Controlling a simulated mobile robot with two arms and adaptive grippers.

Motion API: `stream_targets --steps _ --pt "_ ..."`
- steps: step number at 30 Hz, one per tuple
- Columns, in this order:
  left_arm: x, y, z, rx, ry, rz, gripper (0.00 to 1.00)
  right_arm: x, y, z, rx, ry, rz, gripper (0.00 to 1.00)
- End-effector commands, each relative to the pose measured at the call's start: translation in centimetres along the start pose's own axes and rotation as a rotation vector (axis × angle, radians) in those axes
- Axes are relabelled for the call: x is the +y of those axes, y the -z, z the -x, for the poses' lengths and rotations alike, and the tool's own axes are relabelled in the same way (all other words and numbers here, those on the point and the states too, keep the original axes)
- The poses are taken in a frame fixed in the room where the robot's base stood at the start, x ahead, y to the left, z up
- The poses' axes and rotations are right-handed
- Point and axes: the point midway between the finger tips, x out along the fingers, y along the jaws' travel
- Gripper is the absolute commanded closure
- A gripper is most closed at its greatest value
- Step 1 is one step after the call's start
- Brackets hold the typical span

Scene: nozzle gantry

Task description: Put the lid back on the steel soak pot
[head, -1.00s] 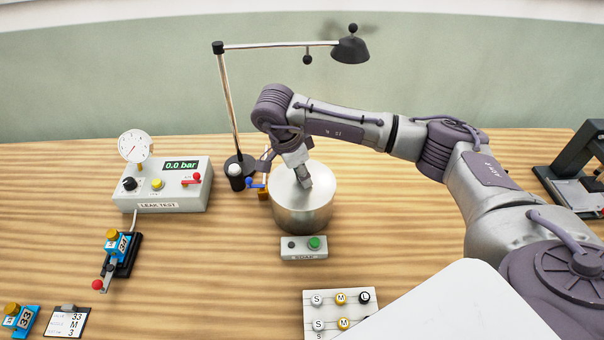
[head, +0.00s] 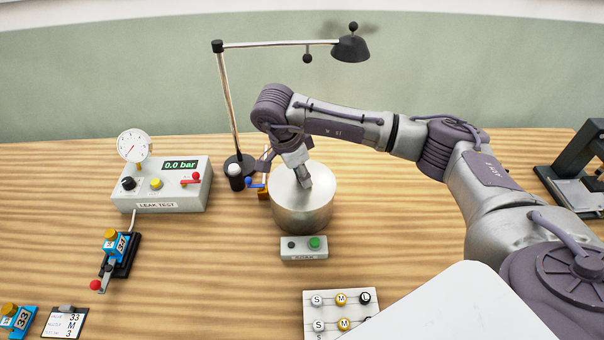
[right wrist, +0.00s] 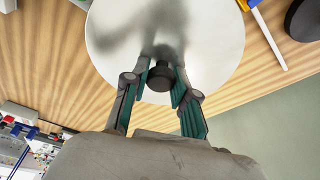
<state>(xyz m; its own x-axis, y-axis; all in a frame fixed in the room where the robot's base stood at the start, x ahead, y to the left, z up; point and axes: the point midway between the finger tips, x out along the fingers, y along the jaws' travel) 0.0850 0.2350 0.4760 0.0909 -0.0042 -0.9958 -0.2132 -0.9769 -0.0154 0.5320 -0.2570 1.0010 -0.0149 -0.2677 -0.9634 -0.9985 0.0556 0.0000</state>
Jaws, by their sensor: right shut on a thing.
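The steel soak pot (head: 300,216) stands upright on the wooden table, near the middle of the head view. Its round pale lid (head: 283,185) lies level at the pot's top; I cannot tell whether it is fully seated. My right gripper (head: 305,183) comes down over the lid from above. In the right wrist view the lid (right wrist: 215,35) fills the top middle, and my right gripper (right wrist: 161,72) is shut on its black knob (right wrist: 160,80). The pot's inside is hidden, and so is its body in the wrist view. My left gripper is not in view.
A control box with a green button (head: 304,248) stands close in front of the pot. A lamp stand (head: 232,115) rises behind it at left. The leak tester (head: 165,186) is further left. A button-like parts tray (head: 327,304) lies in front.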

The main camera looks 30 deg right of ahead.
Motion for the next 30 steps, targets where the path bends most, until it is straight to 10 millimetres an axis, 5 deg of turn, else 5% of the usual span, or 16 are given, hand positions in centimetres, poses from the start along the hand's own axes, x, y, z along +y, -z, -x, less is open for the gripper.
stream_targets --steps 30 --pt "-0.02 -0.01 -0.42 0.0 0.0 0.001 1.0 0.02 -0.01 -0.02 0.0 0.0 0.0 1.0"
